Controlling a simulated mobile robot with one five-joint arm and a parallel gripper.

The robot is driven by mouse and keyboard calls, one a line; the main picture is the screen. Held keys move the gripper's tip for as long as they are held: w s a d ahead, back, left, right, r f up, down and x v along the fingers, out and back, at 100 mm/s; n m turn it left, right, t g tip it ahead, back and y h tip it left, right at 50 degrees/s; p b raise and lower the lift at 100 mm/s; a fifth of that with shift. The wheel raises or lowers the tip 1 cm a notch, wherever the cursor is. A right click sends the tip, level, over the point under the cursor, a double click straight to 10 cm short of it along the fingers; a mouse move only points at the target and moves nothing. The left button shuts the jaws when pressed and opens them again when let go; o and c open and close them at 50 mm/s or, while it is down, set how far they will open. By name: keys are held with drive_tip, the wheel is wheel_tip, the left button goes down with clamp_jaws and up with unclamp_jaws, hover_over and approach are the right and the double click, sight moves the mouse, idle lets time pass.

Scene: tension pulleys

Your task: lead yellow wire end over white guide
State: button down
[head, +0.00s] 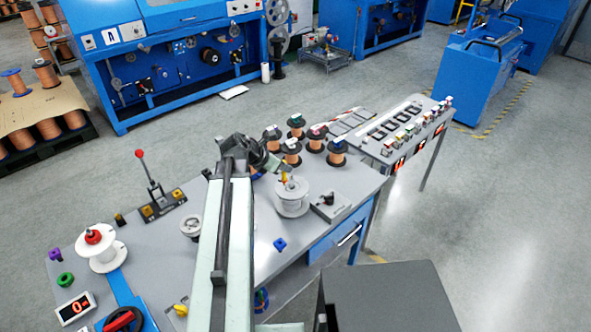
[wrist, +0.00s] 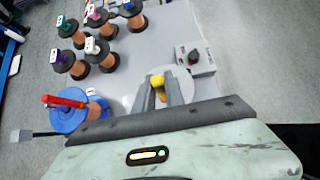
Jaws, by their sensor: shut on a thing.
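My gripper (head: 283,180) reaches over the workbench and is shut on the yellow wire end (wrist: 157,80), a small yellow piece between the fingertips. In the wrist view, the fingers of my gripper (wrist: 163,94) point at a white round guide (wrist: 186,80) that shows behind them. The white guide also stands in the head view (head: 292,204), a grooved drum on the bench just below my gripper. I cannot tell whether the yellow end touches it. The wire's run behind the end is hidden.
Several copper spools (head: 336,152) stand behind the guide. A small box with a black knob (head: 328,205) sits to its right. A smaller white wheel (head: 190,226) and a white spool with a red top (head: 100,250) are to the left. A blue piece (head: 279,244) lies in front.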

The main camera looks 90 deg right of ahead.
drive_tip(key=w+d, duration=0.4)
drive_tip(key=w, duration=0.8)
drive_tip(key=w+d, duration=0.5)
drive_tip(key=w, duration=0.7)
drive_tip(key=w+d, duration=0.4)
drive_tip(key=w, duration=0.8)
drive_tip(key=shift+w+d, duration=0.25)
drive_tip(key=shift+w, duration=0.1)
wheel_tip(320, 180, down, 3)
drive_tip(key=b, duration=0.3)
drive_tip(key=shift+f, duration=0.1)
wheel_tip(320, 180, down, 8)
drive_tip(key=b, duration=0.7)
drive_tip(key=shift+r+b, duration=0.2)
drive_tip(key=shift+b, duration=0.2)
wheel_tip(320, 180, up, 11)
drive_tip(key=p, duration=1)
drive_tip(key=shift+p, duration=0.4)
